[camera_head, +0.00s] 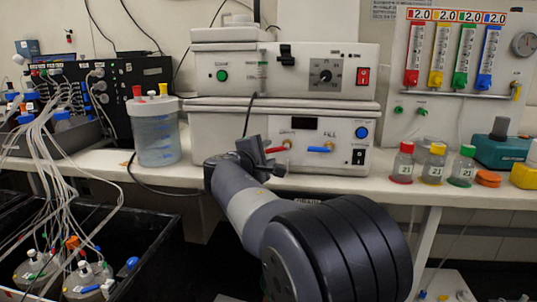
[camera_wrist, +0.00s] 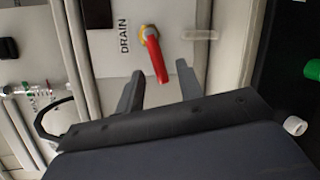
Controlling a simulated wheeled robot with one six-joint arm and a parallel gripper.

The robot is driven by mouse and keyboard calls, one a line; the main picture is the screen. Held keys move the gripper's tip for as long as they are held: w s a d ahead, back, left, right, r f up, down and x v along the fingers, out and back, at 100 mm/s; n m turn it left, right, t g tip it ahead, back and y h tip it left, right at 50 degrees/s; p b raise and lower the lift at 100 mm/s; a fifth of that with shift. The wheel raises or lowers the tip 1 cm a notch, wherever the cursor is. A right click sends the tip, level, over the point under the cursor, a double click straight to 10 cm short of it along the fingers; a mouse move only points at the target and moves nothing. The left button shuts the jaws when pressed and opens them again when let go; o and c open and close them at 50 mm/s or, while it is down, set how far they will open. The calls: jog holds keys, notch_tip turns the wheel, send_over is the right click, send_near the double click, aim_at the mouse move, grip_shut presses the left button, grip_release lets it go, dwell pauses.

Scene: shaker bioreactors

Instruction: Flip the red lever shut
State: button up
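The red lever (camera_head: 277,147) is on the front of the lower white unit (camera_head: 215,125), left of a blue lever (camera_head: 320,149). In the wrist view the red lever (camera_wrist: 156,58) sits on a yellow-ringed fitting beside the label DRAIN. Its handle slants down towards the gap between my fingers. My gripper (camera_wrist: 159,88) is open, one finger on each side of that gap, with nothing held. In the head view my gripper (camera_head: 262,158) is just in front of the unit, below and left of the red lever. I cannot tell whether a finger touches the lever.
A lidded container (camera_head: 156,140) of bluish liquid stands left of the unit. Several small capped bottles (camera_head: 403,165) stand to the right. A black cable hangs across the unit's front beside my gripper. The white bench (camera_head: 335,184) runs below the unit.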

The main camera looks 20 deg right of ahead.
jog(key=shift+w+d+f, duration=0.1)
jog(key=shift+w+d, duration=0.25)
jog(key=shift+d, duration=0.1)
grip_shut()
